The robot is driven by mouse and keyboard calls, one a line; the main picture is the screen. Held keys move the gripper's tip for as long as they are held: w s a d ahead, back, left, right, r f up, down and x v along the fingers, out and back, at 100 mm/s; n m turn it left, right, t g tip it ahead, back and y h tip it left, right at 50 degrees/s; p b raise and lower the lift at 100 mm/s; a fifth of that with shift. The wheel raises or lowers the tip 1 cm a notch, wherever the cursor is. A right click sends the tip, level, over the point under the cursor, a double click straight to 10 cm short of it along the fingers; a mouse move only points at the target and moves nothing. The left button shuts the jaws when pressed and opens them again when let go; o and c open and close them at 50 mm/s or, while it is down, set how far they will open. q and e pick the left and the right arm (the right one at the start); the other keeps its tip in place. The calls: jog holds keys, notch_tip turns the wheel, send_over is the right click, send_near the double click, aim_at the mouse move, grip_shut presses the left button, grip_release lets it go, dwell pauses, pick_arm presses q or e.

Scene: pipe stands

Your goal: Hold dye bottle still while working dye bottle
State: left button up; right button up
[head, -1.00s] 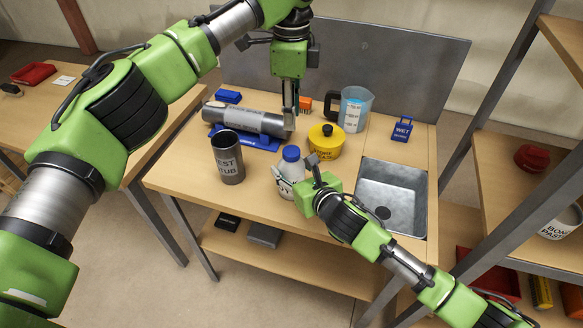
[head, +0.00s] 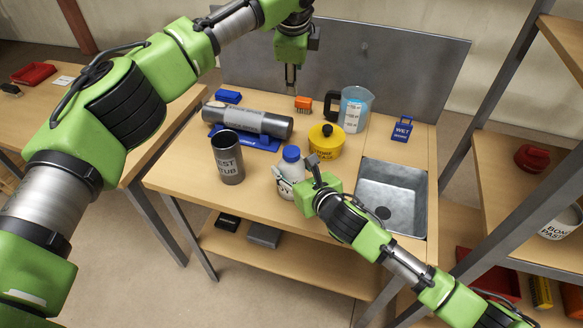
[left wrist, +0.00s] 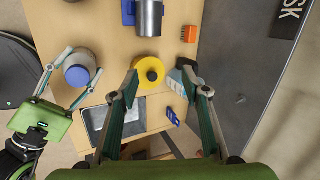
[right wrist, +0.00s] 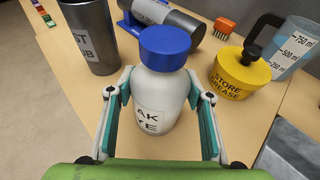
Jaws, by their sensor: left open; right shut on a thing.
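The dye bottle (head: 290,170) is white with a blue cap and stands upright on the bench. It also shows in the right wrist view (right wrist: 160,85), its label partly readable. My right gripper (head: 290,186) is shut on its body from the front; the teal-padded fingers (right wrist: 160,105) lie on both sides of it. My left gripper (head: 291,88) is open and empty, raised above the back of the bench near the orange brush. In the left wrist view its fingers (left wrist: 165,88) are apart, with the yellow grease pot and the jug seen below between them.
A grey pipe (head: 250,121) lies on a blue stand (head: 262,143). A metal test-stub cup (head: 228,158) stands left of the bottle. The yellow grease pot (head: 326,142), measuring jug (head: 355,108), orange brush (head: 303,104), blue WET sign (head: 402,130) and sink (head: 392,197) are behind and right.

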pick_arm(q)
jog(key=w+d+r+m+t+h, duration=0.2)
jog(key=w+d+r+m+t, duration=0.3)
jog(key=r, duration=0.5)
jog(key=w+d+r+m+t+h, duration=0.2)
jog(key=w+r+t+h, duration=0.1)
jog(key=w+r+t, duration=0.45)
jog(key=s+d+r+m+g+h, duration=0.3)
jog(key=s+d+m+g+h, duration=0.15)
jog(key=d+m, duration=0.3)
jog(key=s+d+r+m+g+h, duration=0.35)
jog(key=s+d+m+h, duration=0.2)
jog(key=m, duration=0.35)
jog(key=s+d+f+m+g, duration=0.3)
jog(key=s+f+m+g, duration=0.1)
jog(key=s+f+m, duration=0.15)
jog(key=m+g+y, duration=0.6)
jog(key=m+y, duration=0.3)
jog(key=y, duration=0.6)
send_near(291, 151)
jog(key=shift+d, duration=0.2)
jog(key=shift+a+f, duration=0.1)
jog(key=shift+f, duration=4.35)
